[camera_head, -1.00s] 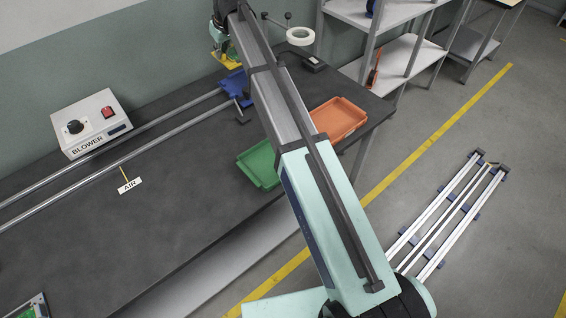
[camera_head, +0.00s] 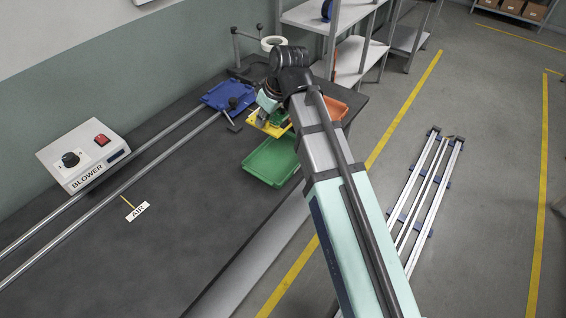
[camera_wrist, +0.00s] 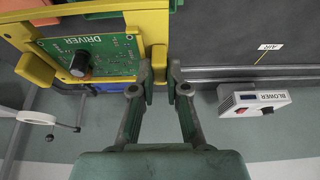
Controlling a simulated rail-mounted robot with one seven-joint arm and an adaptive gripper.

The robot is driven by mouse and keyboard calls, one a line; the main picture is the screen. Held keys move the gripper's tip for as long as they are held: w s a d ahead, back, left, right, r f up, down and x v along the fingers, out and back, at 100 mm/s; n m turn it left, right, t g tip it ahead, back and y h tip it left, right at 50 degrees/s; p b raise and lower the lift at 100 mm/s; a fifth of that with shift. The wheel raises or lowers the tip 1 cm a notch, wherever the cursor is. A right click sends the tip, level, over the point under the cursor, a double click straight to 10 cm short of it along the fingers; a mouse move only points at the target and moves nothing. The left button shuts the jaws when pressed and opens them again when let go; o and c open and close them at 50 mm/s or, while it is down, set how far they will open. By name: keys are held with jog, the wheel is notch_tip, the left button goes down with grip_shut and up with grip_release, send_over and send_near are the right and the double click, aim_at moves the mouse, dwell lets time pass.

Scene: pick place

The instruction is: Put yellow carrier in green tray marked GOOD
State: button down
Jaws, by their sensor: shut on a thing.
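The yellow carrier (camera_head: 262,127) is held up above the bench, just behind the green tray (camera_head: 270,163) in the head view. In the wrist view the carrier (camera_wrist: 153,22) is a yellow frame around a green circuit board (camera_wrist: 112,50) printed DRIVER, with a dark round knob. My gripper (camera_wrist: 160,76) is shut on a yellow tab at the carrier's edge. In the head view my arm hides part of the carrier and gripper. The green tray looks empty where it shows, and no GOOD marking is readable on it.
An orange tray (camera_head: 334,106) lies behind my arm. A blue fixture (camera_head: 228,95) sits at the end of two metal rails (camera_head: 150,169). A blower box (camera_head: 83,155) stands on the left. The bench front (camera_head: 175,240) is clear.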

notch_tip(320, 180, down, 20)
jog(key=p, duration=0.3)
jog(key=shift+w, duration=0.15)
dwell(0.4)
jog(key=c, duration=1.6)
grip_release()
jog(key=shift+f, duration=0.1)
jog(key=shift+o, duration=0.7)
jog(key=shift+r, duration=0.25)
jog(key=b+v, duration=0.1)
jog(key=v, duration=1)
jog(key=shift+r+b, duration=0.4)
jog(key=shift+d, duration=0.1)
